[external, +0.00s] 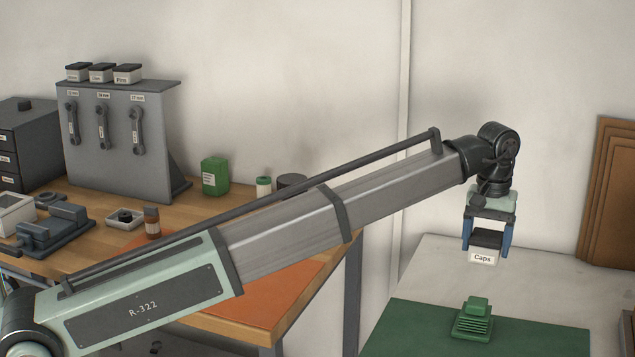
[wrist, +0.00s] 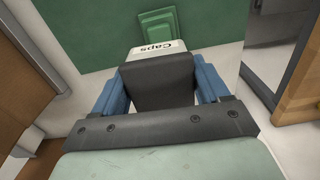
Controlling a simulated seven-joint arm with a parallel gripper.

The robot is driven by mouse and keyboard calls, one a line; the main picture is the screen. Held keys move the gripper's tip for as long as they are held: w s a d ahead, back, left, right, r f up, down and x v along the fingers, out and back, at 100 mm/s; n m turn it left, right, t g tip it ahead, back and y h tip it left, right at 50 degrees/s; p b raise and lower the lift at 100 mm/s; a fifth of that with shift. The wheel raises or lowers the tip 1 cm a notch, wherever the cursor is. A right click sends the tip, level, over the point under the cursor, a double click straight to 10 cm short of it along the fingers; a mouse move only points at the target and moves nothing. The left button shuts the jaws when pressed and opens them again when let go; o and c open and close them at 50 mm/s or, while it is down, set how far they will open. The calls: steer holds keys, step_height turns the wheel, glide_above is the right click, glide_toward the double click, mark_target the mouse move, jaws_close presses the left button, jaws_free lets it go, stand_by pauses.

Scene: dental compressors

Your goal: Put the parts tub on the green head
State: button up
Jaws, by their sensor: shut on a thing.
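The parts tub (external: 482,257) is a small white box with a dark top and a "Caps" label. My gripper (external: 487,242) is shut on it with blue fingers on either side and holds it in the air. The green head (external: 474,319) is a ribbed green block on the green mat (external: 420,330); the tub is above it in the external view, apart from it. In the wrist view the tub (wrist: 155,72) shows between the fingers, with the green head (wrist: 157,24) just beyond its labelled end.
A wooden bench (external: 185,205) on the left bears a tool rack (external: 125,165), a green canister (external: 215,174) and a vise (external: 52,230). Brown boards (external: 607,195) lean against the wall at right. The white tabletop (external: 440,262) around the mat is mostly clear.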

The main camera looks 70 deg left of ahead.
steer(key=shift+f+n, duration=0.25)
steer(key=shift+n, duration=0.05)
steer(key=shift+f, duration=4.75)
steer(key=shift+f, duration=0.1)
steer(key=o, duration=1.1)
steer(key=shift+o, duration=0.2)
step_height(320, 180, up, 12)
steer(key=shift+r, duration=0.15)
